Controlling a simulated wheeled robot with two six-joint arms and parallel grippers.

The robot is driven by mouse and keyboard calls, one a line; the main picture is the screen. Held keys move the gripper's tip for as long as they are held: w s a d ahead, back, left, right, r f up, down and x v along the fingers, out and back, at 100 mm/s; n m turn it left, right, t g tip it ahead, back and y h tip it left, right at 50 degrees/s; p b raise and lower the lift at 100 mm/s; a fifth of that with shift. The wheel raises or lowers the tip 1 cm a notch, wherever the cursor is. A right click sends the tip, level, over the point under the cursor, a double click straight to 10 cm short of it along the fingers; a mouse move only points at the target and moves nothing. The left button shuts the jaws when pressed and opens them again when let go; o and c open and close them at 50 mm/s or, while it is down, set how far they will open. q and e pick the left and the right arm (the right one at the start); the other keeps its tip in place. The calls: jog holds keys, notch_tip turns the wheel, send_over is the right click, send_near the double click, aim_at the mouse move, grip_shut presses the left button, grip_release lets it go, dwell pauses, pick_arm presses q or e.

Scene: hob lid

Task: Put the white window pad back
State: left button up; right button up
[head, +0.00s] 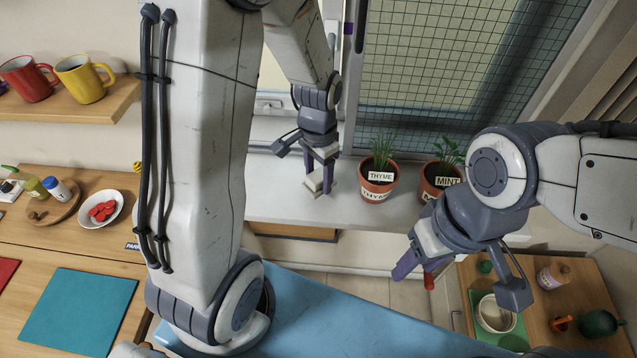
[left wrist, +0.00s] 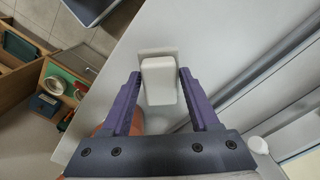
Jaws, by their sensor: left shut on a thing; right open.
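The white window pad (head: 314,184) is at the window sill (head: 275,205), left of the thyme pot. My left gripper (head: 320,178) points down over the sill and is shut on the pad. In the left wrist view the pad (left wrist: 158,80) is a small white block with a wider flat part, between the purple fingers (left wrist: 157,92). Whether it touches the sill is hard to tell. My right gripper (head: 413,266) is open and empty, in front of the sill and below the mint pot.
A thyme pot (head: 377,181) stands close right of my left gripper, with a mint pot (head: 437,178) further right. A meshed window (head: 445,60) rises behind. The sill left of the gripper is clear. A wooden cabinet (head: 545,310) stands lower right.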

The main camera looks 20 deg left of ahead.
aim_at(318, 186)
pick_arm(q)
jog(key=shift+f, duration=1.9)
jog(key=o, duration=1.2)
jog(key=shift+r, duration=0.15)
notch_tip(318, 186, up, 11)
jog(key=shift+d+r, duration=0.1)
jog(key=shift+r, duration=0.25)
jog(key=shift+m+h, duration=0.5)
jog(key=shift+m, duration=0.2)
jog(key=s+d+r, duration=0.1)
jog(key=s+d, duration=0.3)
jog(key=s, duration=0.2)
jog(key=s+d+r, duration=0.1)
jog(key=s+d, duration=0.3)
jog(key=s, duration=0.2)
jog(key=s+d+r, duration=0.1)
jog(key=s+d, duration=0.3)
jog(key=s, duration=0.2)
jog(key=shift+d+r, duration=0.1)
jog(key=shift+d, duration=0.1)
